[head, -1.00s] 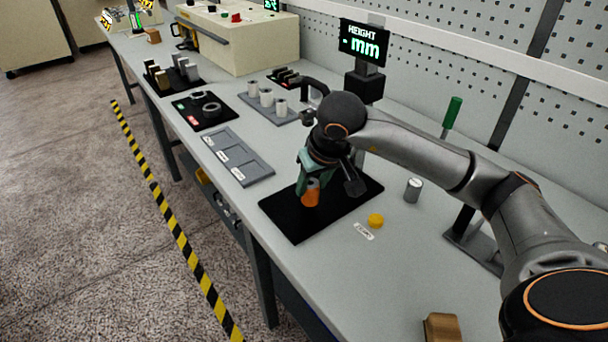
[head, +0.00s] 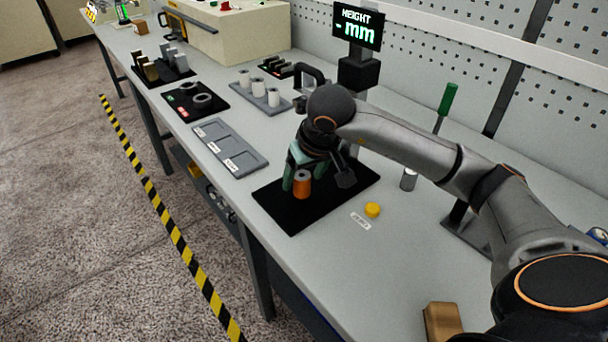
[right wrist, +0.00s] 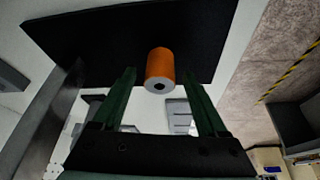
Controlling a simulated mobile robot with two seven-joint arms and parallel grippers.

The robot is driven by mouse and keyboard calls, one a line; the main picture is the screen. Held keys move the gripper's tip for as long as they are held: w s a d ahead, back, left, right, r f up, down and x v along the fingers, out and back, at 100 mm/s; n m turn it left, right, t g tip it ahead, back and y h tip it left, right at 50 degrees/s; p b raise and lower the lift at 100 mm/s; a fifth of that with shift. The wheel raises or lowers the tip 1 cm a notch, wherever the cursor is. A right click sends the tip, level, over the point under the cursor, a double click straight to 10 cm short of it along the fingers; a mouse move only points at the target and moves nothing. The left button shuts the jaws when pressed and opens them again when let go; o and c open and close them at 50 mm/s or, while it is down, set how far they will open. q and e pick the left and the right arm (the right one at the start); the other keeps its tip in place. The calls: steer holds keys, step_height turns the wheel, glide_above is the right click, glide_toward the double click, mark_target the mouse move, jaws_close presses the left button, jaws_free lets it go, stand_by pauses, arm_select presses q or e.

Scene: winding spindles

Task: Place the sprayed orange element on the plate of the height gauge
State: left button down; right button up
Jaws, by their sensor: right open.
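The orange element (head: 302,185), a small upright cylinder, stands on the black plate (head: 292,217) under the height display (head: 358,27), which reads "HEIGHT - mm". In the right wrist view the element (right wrist: 160,65) shows its grey end with a dark hole, against the black plate (right wrist: 105,45). My right gripper (head: 302,178) is open above and around the element. In the right wrist view its green fingers (right wrist: 162,85) stand apart on both sides, with gaps to the element. My left gripper is out of view.
A yellow cap (head: 372,209) and a label lie right of the plate, with a grey cylinder (head: 408,180) behind. A grey tray (head: 247,160) with labelled recesses is to the left. A brown block (head: 442,322) sits at the front edge. The bench front right is mostly clear.

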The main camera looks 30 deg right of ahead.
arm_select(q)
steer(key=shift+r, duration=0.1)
arm_select(e)
steer(key=shift+r, duration=0.1)
steer(key=shift+r, duration=0.25)
arm_select(q)
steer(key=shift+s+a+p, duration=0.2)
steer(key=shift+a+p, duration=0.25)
steer(key=shift+p, duration=0.05)
arm_select(e)
steer(key=v, duration=1.1)
steer(key=shift+s+r, duration=0.15)
steer(key=shift+r, duration=0.15)
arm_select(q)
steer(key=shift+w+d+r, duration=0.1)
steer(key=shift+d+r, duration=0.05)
